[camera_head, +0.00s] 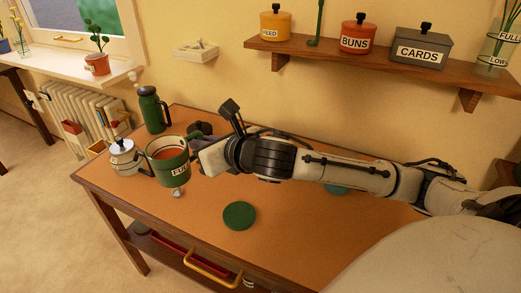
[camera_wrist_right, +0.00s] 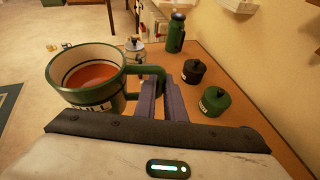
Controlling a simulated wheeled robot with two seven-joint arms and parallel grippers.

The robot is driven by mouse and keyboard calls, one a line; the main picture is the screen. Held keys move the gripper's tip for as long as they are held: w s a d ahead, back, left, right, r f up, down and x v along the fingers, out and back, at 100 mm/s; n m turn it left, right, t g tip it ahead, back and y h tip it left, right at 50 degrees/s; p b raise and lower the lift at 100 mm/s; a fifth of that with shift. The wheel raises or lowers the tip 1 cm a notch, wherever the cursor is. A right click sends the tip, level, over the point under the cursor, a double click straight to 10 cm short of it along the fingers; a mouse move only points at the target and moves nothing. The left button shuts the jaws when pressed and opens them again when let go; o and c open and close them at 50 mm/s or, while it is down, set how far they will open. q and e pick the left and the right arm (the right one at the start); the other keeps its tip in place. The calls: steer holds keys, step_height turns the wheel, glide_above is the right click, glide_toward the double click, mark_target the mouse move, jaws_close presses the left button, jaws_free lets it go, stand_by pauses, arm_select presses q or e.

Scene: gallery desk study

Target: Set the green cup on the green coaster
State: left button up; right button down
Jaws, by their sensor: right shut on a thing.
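The green cup (camera_head: 165,168) has a white band lettered "FULL" and holds orange-brown liquid. It is upright and seems raised above the left part of the desk. My right gripper (camera_head: 194,156) is shut on its handle from the right. In the right wrist view the cup (camera_wrist_right: 92,80) is left of the fingers (camera_wrist_right: 166,98), which close on the green handle. The green coaster (camera_head: 239,215) lies flat and bare on the desk, to the right of the cup and nearer the front. My left gripper is not in view.
A black pot (camera_wrist_right: 195,72) and a green lidded pot (camera_wrist_right: 214,101) stand near the wall. A teal disc (camera_head: 337,189) is partly hidden by my arm. Desk around the coaster is clear.

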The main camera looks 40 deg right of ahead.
steer(key=s+d+f+b, duration=0.1)
steer(key=d+f, duration=0.3)
steer(key=f, duration=0.1)
steer(key=s+d+f+n+y+b, duration=0.1)
steer(key=d+f, duration=0.3)
steer(key=f, duration=0.2)
steer(key=s+d+f+n+y+b, duration=0.1)
steer(key=d+f, duration=0.3)
steer(key=f, duration=0.2)
steer(key=shift+f+b, duration=0.15)
steer(key=shift+b, duration=0.2)
steer(key=shift+f, duration=0.15)
steer(key=shift+f+b, duration=0.55)
steer(key=c, duration=1.8)
jaws_free()
steer(key=shift+o, duration=0.2)
steer(key=shift+f, duration=0.1)
